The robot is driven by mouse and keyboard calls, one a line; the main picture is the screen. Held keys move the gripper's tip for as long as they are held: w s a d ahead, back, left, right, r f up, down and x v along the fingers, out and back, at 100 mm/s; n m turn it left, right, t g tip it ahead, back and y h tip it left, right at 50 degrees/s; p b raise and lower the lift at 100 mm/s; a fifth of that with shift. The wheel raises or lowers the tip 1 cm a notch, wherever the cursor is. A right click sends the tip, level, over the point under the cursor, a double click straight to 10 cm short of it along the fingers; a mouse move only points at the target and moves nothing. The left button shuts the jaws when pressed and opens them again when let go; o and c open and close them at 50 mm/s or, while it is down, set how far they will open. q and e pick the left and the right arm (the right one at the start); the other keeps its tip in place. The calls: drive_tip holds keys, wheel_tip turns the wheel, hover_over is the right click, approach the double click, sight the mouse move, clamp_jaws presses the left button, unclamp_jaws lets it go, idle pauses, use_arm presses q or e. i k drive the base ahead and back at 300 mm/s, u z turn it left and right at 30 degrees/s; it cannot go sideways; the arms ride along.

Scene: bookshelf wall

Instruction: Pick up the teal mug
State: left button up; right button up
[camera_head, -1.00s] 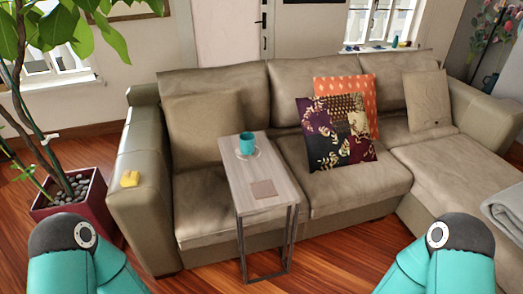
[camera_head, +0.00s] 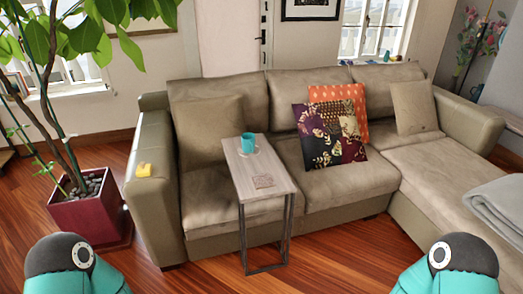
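The teal mug (camera_head: 248,142) stands upright near the far end of a narrow wooden side table (camera_head: 262,196) that reaches over the sofa seat. A pale saucer (camera_head: 243,153) shows around its base. Only teal and dark parts of my two arms show at the bottom left and bottom right corners. Neither of my grippers is in view, and both arms are well apart from the table and the mug.
The beige sofa (camera_head: 340,189) surrounds the table's far side. A potted plant (camera_head: 88,212) stands at left. Wooden floor (camera_head: 215,276) in front is clear.

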sight(249, 145)
drive_tip(key=u, duration=0.2)
drive_tip(key=i, duration=0.75)
drive_tip(key=z, duration=0.15)
drive_tip(key=k, duration=0.6)
drive_tip(key=u, duration=0.4)
drive_tip(key=i, duration=1.8)
drive_tip(key=z, duration=0.35)
